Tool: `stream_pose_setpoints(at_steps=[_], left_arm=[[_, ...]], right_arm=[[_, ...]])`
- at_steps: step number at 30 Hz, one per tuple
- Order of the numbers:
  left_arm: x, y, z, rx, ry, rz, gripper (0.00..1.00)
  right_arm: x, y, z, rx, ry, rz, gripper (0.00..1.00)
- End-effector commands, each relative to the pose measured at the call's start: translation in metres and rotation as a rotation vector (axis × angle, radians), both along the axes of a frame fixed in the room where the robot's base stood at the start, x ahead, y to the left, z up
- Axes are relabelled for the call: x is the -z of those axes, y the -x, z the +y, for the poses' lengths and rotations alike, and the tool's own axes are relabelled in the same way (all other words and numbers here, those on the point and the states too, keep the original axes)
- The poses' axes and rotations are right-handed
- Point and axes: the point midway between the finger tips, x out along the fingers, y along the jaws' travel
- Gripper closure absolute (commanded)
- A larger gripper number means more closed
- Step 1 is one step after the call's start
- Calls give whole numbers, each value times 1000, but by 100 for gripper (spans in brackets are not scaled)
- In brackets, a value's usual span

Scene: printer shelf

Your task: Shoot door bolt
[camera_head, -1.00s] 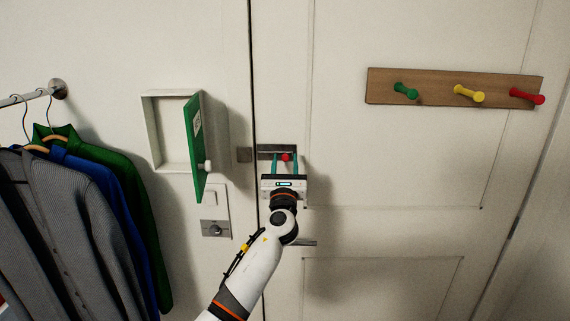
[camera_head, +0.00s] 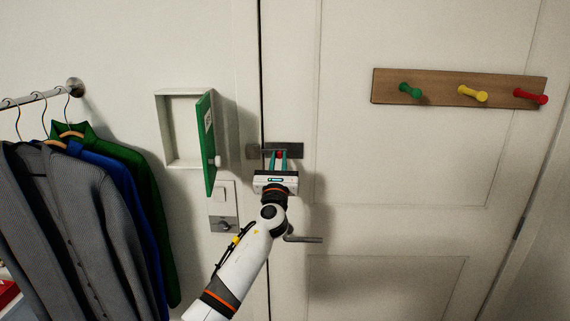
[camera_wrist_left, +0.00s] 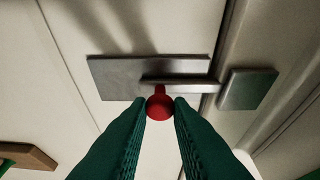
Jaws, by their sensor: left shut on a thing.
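A grey metal door bolt plate (camera_head: 294,150) sits on the white door, close to its left edge. Its small red knob (camera_wrist_left: 159,107) sticks out from the bolt rod (camera_wrist_left: 185,87). A square grey keeper (camera_wrist_left: 248,89) is on the frame, across the door gap; it also shows in the head view (camera_head: 253,151). The rod spans the gap and its end meets the keeper's edge; I cannot tell how far inside it reaches. My left gripper (camera_head: 279,155) is shut on the red knob, with a teal finger on each side. My right gripper is not in view.
A door handle (camera_head: 305,239) is below my left wrist. An open green cabinet door (camera_head: 207,145) stands out just left of the bolt. A peg board (camera_head: 440,87) is at upper right. Clothes (camera_head: 85,200) hang at left. The door's middle is clear.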

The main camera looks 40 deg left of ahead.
Motion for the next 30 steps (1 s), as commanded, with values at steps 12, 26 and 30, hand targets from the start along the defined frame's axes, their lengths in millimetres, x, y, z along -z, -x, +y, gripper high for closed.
stream_pose_setpoints(at_steps=[12,26,30], left_arm=[[0,0,1,-4,-1,0,60],[27,50,-29,0,-1,0,60],[38,72,-42,-2,0,1,60]], right_arm=[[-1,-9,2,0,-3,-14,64],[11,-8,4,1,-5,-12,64],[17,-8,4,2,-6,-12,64]])
